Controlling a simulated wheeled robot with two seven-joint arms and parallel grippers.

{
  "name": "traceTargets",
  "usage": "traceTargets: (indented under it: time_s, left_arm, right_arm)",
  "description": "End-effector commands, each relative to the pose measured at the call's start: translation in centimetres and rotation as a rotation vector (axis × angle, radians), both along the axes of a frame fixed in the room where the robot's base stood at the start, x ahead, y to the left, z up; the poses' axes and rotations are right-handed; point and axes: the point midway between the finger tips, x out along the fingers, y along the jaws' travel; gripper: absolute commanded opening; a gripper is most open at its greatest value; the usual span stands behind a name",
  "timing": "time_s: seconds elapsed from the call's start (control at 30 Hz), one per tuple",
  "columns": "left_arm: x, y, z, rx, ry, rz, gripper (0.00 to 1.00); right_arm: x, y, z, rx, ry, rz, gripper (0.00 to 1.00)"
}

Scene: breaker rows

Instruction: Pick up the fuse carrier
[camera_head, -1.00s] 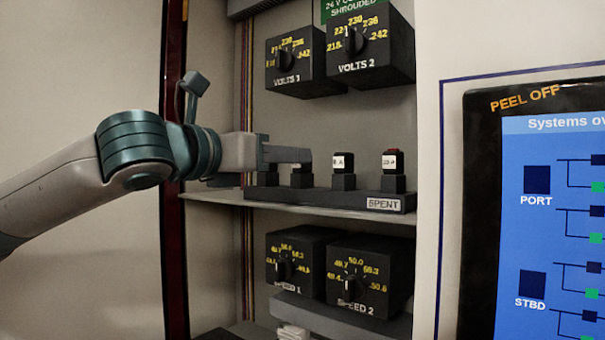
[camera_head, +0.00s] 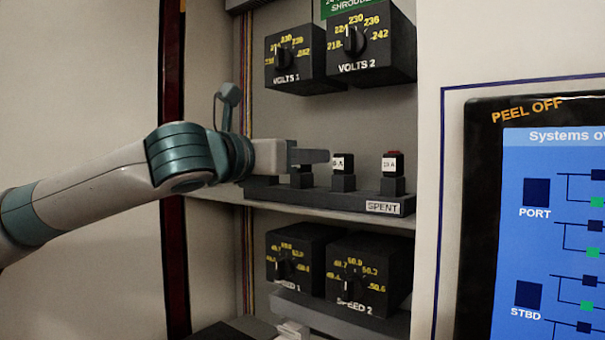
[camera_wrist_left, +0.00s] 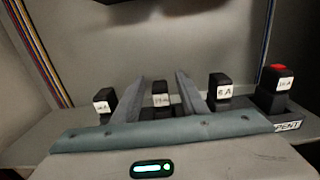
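Several black fuse carriers with white labels stand in a row on a dark rack (camera_head: 265,191) marked SPENT. Two show clearly in the head view: one (camera_head: 343,165) just right of my left gripper (camera_head: 318,156) and a red-topped one (camera_head: 392,164) farther right. In the left wrist view, my left gripper (camera_wrist_left: 158,80) is open, with one finger on each side of the second carrier from the left (camera_wrist_left: 161,98). Gaps show on both sides of that carrier. In the head view the gripper hides its upper part. My right gripper is not in view.
The rack stands on a shelf inside a cabinet. VOLTS dial boxes (camera_head: 372,48) hang above and SPEED dial boxes (camera_head: 366,275) sit below. A panel with a screen (camera_head: 550,220) is to the right. Another carrier (camera_wrist_left: 104,103) stands close outside the left finger.

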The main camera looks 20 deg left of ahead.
Motion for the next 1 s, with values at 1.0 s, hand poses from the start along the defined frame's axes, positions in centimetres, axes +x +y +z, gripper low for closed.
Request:
traceTargets:
  time_s: [1.0]
  left_arm:
    - [-0.16,0.06,0.18,-0.001,-0.002,0.000,0.00]
  right_arm:
    - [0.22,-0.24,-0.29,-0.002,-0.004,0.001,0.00]
